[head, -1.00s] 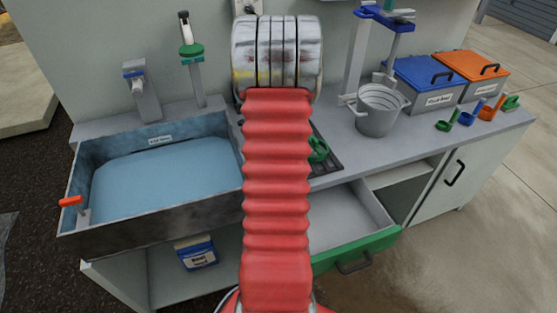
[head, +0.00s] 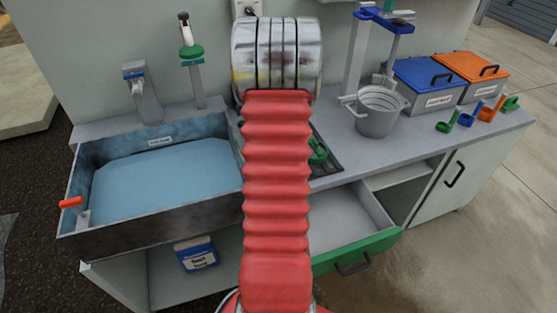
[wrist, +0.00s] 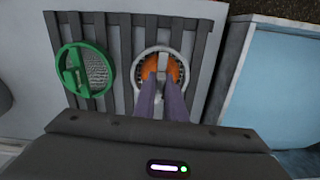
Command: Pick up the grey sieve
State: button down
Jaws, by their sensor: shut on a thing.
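In the wrist view the grey sieve (wrist: 137,73) is a round grey ring with a handle bar across it, over the dark slatted rack. My gripper (wrist: 160,76) has orange fingertips inside the ring and is shut on the sieve, apparently at its middle handle; the fingertips hide part of it. I cannot tell whether the sieve is clear of the rack. In the head view my red arm hides the gripper and the grey sieve.
A green sieve (wrist: 85,69) lies beside it on the rack (wrist: 123,45) and partly shows in the head view (head: 318,151). The water basin (head: 160,185) is left. A grey bucket (head: 377,115) stands right. A green-fronted drawer (head: 357,254) is open below.

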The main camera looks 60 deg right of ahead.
jog(key=shift+r, duration=0.1)
notch_tip(320, 180, up, 10)
jog(key=shift+f, duration=0.1)
dwell(0.4)
jog(key=shift+s, duration=0.1)
dwell(0.5)
